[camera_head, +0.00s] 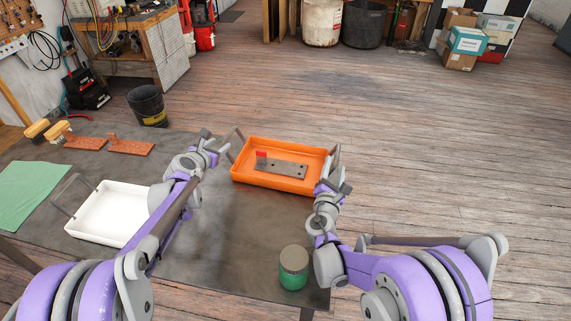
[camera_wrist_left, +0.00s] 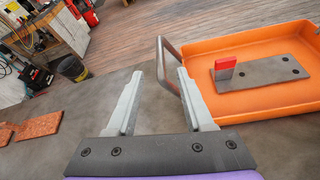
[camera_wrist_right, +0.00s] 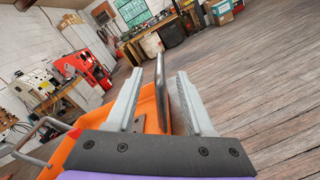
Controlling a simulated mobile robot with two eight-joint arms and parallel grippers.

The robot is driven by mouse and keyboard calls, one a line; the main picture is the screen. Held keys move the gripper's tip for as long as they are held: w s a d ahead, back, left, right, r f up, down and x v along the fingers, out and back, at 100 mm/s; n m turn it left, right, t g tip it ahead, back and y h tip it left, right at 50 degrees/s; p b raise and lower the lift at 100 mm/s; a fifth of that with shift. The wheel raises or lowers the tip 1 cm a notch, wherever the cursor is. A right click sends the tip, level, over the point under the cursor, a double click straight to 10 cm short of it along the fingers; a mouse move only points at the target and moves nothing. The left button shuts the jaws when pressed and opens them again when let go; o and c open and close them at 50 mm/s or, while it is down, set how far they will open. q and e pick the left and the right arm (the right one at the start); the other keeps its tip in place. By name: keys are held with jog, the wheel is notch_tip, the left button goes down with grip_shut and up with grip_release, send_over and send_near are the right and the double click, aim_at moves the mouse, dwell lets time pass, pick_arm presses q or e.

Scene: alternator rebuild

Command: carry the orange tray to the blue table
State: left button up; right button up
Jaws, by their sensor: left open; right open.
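The orange tray (camera_head: 272,183) sits at the far right of a dark grey table. It has a metal handle at each end, and a grey plate with holes (camera_head: 285,169) and a red-tipped piece (camera_head: 262,155) lie in it. My left gripper (camera_head: 218,143) is open at the tray's left end; in the left wrist view the left handle (camera_wrist_left: 163,60) shows between its fingertips. My right gripper (camera_head: 335,177) is open at the right end; in the right wrist view the right handle (camera_wrist_right: 159,80) stands between its fingers. No blue table is in view.
Wooden floor (camera_head: 450,150) is open beyond and right of the table.

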aim_at(230, 136)
pick_arm(q)
jog(key=x, duration=1)
jog(key=shift+w+d+f, duration=0.1)
jog(key=shift+w+f, duration=0.1)
jog(key=shift+w, duration=0.15)
pick_arm(e)
jog(key=x, duration=0.7)
jog(key=shift+w+d, duration=0.15)
jog(key=shift+w, duration=0.1)
pick_arm(q)
grip_shut()
pick_arm(e)
grip_shut()
